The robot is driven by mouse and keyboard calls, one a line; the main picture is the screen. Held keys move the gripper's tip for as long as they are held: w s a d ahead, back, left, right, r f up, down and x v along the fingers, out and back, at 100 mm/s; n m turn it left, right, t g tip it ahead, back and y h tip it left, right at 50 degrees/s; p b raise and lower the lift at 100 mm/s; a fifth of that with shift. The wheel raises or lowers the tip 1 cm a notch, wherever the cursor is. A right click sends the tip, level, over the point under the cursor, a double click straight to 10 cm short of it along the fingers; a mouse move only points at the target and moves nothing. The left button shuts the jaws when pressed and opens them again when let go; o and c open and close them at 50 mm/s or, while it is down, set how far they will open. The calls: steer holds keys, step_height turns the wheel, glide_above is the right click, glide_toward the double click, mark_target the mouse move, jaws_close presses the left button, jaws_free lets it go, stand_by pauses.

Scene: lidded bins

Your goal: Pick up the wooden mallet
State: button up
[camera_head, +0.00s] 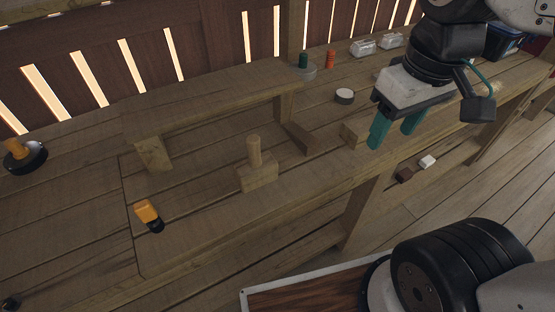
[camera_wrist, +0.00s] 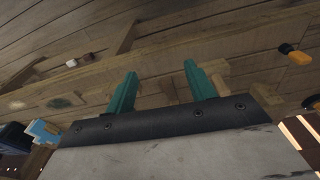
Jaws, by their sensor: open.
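The wooden mallet (camera_head: 255,158) stands on the wooden bench in the head view, its block-shaped head (camera_head: 258,178) down and its round handle pointing up. It is in front of a low raised wooden shelf. My gripper (camera_head: 393,136) is open and empty, with two green fingers above the bench, to the right of the mallet and apart from it. In the wrist view my gripper (camera_wrist: 164,82) shows both fingers spread with nothing held.
The raised shelf (camera_head: 215,95) stands behind the mallet. A wooden wedge (camera_head: 301,139) and small block (camera_head: 350,133) lie to its right. An orange-and-black tool (camera_head: 147,213) lies front left. A white roll (camera_head: 345,96) and clear boxes (camera_head: 363,47) are farther back.

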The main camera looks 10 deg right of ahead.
steer(key=w+a+f+n, duration=0.2)
steer(key=w+a+n, duration=0.4)
steer(key=w+n, duration=0.4)
steer(key=n+g, duration=0.1)
steer(key=n, duration=1.7)
glide_above(254, 149)
steer(key=w, duration=0.2)
step_height(254, 149, down, 9)
steer(key=shift+s+d+r, duration=0.1)
steer(key=shift+s+r, duration=0.05)
steer(key=shift+r, duration=0.05)
step_height(254, 149, down, 7)
steer(key=shift+f, duration=0.35)
steer(key=c, duration=1.1)
